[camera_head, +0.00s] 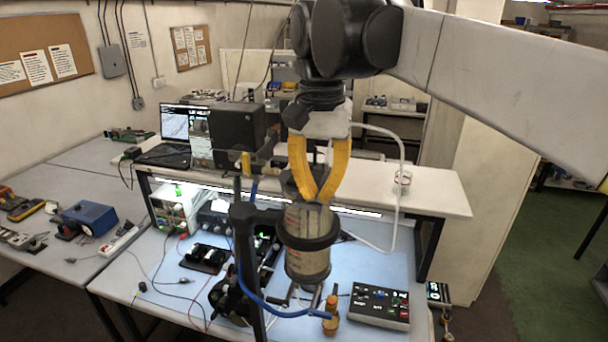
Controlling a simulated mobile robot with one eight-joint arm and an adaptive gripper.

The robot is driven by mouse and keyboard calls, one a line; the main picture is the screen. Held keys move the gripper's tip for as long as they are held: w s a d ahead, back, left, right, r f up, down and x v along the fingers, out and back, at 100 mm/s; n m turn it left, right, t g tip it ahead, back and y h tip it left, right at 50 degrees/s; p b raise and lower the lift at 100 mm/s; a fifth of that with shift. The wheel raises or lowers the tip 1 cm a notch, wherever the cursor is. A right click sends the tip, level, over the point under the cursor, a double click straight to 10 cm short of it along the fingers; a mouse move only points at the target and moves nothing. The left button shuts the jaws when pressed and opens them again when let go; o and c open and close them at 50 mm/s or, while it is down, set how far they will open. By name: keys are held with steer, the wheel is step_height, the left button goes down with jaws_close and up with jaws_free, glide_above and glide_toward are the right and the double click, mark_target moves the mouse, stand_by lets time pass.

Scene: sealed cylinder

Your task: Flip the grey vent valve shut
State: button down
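My gripper (318,194) has two yellow fingers that slant together into a V. Their tips look met, with nothing seen between them. The tips appear in front of the top of the upright cylinder (308,262), which has a worn beige label and is ringed by a dark clamp (309,236). Whether the fingers touch the cylinder cannot be told. Small metal fittings (313,292) show under the cylinder. A brass fitting (331,315) stands below it, with a blue hose leading to it. I cannot clearly make out the grey vent valve or its lever position.
A black stand post (246,265) rises left of the cylinder. A control box (379,306) with buttons sits to the right on the light blue mat (160,265). A clear tube (402,150) arcs right of my gripper. A white shelf (435,190) crosses behind. Wires lie left.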

mark_target(320, 217)
steer(key=shift+s+d+f+t+y+b, duration=0.1)
steer(key=shift+d+f+t+y+b, duration=0.2)
steer(key=shift+y+b, duration=0.45)
step_height(320, 217, down, 5)
steer(key=t+y+b, duration=0.1)
steer(key=y+b, duration=0.2)
steer(key=t+y+b, duration=0.1)
steer(key=y+b, duration=0.2)
steer(key=y, duration=0.1)
steer(key=t+y+b, duration=0.1)
steer(key=y+b, duration=0.2)
steer(key=shift+r+t+b, duration=0.2)
steer(key=shift+t+b, duration=0.2)
steer(key=y+b, duration=0.2)
steer(key=a+t+y+b, duration=0.1)
steer(key=shift+f+y+b, duration=0.1)
steer(key=shift+y+b, duration=0.25)
steer(key=shift+b, duration=0.05)
steer(key=shift+w, duration=0.2)
